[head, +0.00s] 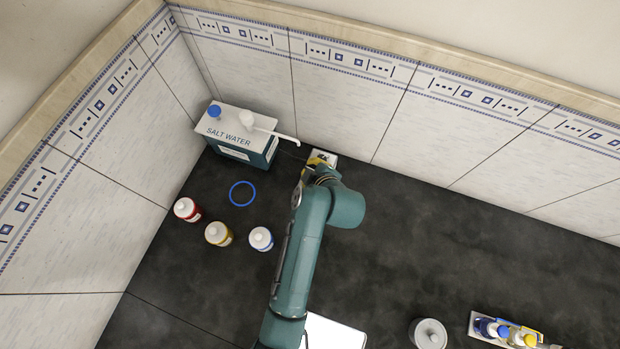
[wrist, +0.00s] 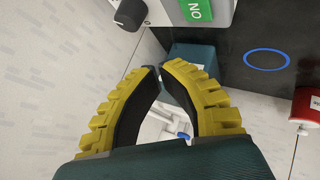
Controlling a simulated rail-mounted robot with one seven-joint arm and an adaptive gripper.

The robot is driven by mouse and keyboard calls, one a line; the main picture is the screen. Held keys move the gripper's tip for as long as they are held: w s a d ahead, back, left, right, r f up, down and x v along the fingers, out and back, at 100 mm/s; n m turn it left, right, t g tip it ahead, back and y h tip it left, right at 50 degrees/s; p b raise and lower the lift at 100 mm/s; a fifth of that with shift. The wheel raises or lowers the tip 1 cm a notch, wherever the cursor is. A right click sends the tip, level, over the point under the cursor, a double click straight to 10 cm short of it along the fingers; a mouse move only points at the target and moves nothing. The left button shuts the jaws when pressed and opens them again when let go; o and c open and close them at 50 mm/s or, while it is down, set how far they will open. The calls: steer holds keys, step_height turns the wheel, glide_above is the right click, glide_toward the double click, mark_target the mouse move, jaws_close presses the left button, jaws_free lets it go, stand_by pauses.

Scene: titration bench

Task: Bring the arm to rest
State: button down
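My gripper (wrist: 160,69) has yellow ribbed fingers with dark inner pads. In the wrist view its fingertips come together, with an open space behind them and nothing seen held. In the head view my arm reaches up from the bottom, and the gripper is partly hidden at its far end, near the back wall and to the right of the salt water container (head: 235,152). Parts of that container, teal and white with a blue cap, show beyond and between the fingers in the wrist view (wrist: 193,55).
A white device with a black knob and green ON label (wrist: 197,10) is close to the gripper. A blue ring (head: 232,194) and red (head: 187,210), yellow (head: 218,234) and blue (head: 261,239) labelled bottles stand left. A round grey-white object (head: 428,334) is right. The right-hand bench is mostly clear.

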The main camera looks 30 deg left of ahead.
steer(key=shift+r+p, duration=0.3)
steer(key=shift+r, duration=0.45)
steer(key=shift+f, duration=0.1)
